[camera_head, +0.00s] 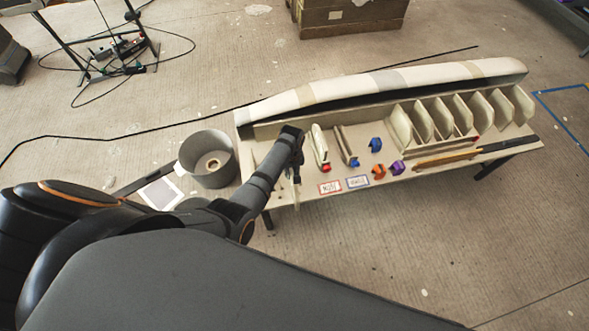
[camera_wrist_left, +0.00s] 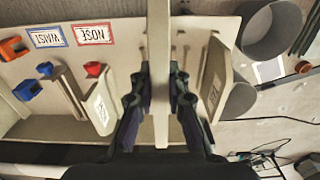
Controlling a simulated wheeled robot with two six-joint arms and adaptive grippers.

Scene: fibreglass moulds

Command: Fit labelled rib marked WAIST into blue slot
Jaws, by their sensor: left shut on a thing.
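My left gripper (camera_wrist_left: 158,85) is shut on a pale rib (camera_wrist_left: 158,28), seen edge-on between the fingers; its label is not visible. In the head view the left gripper (camera_head: 292,165) is over the left part of the bench, partly hidden by its arm. Long pale upright strips (camera_wrist_left: 68,92) with a blue piece (camera_head: 354,162) at their near end stand to the right in the head view; they look like the blue slot. A blue-framed WAIST card (camera_head: 358,182) lies in front, beside a red-framed NOSE card (camera_head: 330,187). My right gripper is not in view.
A labelled rib (camera_wrist_left: 100,108) stands by a red piece (camera_head: 325,168), close to the held rib. Another labelled rib (camera_wrist_left: 214,85) is on its other side. A blue clamp (camera_head: 375,144), orange piece (camera_head: 378,171) and purple piece (camera_head: 397,167) sit rightward. A grey bin (camera_head: 207,160) stands left.

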